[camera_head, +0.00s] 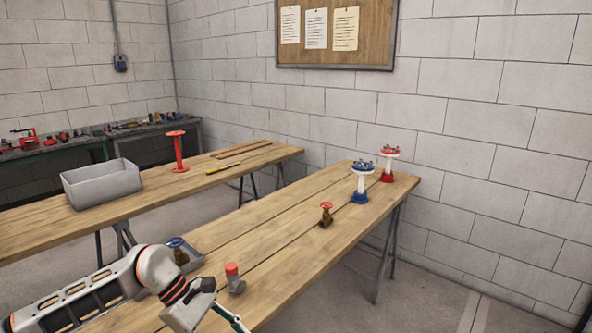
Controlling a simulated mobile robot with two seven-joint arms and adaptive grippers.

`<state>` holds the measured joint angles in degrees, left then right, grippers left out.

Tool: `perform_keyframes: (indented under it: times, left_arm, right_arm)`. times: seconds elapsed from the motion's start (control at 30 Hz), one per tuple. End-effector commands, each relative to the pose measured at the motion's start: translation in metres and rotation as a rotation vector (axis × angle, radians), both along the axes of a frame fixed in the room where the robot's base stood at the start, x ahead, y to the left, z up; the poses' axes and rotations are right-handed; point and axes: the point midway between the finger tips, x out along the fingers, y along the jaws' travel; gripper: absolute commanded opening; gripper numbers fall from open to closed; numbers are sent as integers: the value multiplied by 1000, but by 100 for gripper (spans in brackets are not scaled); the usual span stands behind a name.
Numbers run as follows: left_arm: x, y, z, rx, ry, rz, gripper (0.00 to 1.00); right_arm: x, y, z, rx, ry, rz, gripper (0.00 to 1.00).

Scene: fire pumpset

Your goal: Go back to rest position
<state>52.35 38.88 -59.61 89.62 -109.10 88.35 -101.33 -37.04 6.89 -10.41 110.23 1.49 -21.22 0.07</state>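My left arm comes in from the lower left, over the near end of the front workbench (290,222). Only a thin dark part of what seems to be my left gripper shows at the bottom edge. Its fingertips are cut off, so I cannot tell whether it is open or holds anything. My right gripper is not in view.
On the front bench are a blue-wheeled valve (178,251) in a grey tray, a red-topped fitting (234,279), a brass valve (326,215), and blue (361,183) and red (388,164) flanged parts. The back bench holds a grey bin (103,184) and red stand (179,151).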

Motion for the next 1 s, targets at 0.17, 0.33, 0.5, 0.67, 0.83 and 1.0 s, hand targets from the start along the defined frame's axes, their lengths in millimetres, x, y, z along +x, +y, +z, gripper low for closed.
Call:
perform_keyframes:
  times: [0.17,0.33,0.5,0.67,0.83,1.0]
  left_arm:
    - [-43,-96,11,-364,266,207,45]
    - [-54,-143,43,-681,595,465,45]
    - [-41,-146,62,-963,991,763,45]
    - [-20,-113,48,-1197,1408,1068,45]
    - [-14,-55,-11,-1417,1871,1411,45]
    - [-47,9,-98,1429,-2060,-1549,45]
  right_arm:
    - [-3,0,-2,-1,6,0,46]
    - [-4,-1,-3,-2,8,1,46]
    - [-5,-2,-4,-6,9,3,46]
    - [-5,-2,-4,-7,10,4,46]
    - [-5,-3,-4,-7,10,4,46]
    - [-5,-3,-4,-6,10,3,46]
